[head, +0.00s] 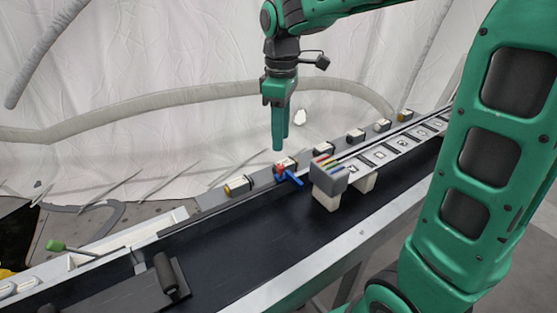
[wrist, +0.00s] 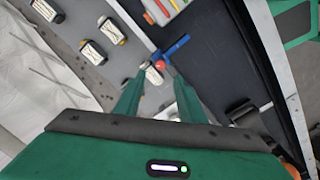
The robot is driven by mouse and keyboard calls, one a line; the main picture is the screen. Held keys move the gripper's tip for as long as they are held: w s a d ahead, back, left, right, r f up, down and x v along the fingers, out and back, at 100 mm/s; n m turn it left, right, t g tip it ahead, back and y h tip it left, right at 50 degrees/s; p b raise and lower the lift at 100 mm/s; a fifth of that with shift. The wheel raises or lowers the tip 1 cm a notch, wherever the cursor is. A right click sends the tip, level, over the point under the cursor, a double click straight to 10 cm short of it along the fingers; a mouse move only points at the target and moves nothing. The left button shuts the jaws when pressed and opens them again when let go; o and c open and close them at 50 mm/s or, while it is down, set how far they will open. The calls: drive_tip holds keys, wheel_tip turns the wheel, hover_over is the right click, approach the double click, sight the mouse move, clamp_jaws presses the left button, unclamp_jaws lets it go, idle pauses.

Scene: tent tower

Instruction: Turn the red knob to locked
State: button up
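The red knob (head: 280,169) is small and sits by a white-faced box on the rail beside the dark belt. In the wrist view the red knob (wrist: 161,65) shows just beyond and between the fingertips. A blue bar (head: 292,177) lies against it and reaches toward the belt; it also shows in the wrist view (wrist: 178,45). My gripper (head: 280,148) points down just above the knob, and its fingers look apart and empty in the wrist view (wrist: 160,82). I cannot tell whether a fingertip touches the knob. The knob's lock markings are too small to read.
A grey block with coloured stripes (head: 328,172) stands on white legs, close right of the knob. Several small white-faced boxes (head: 355,136) line the rail. A pale hose (head: 160,106) runs behind. The dark belt (head: 235,233) is clear in its middle; a black roller piece (head: 166,274) stands at front left.

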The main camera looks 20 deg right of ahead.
sight(281, 166)
wheel_tip(281, 166, down, 8)
drive_tip(key=shift+f, duration=0.15)
drive_tip(key=shift+c, duration=0.2)
clamp_jaws()
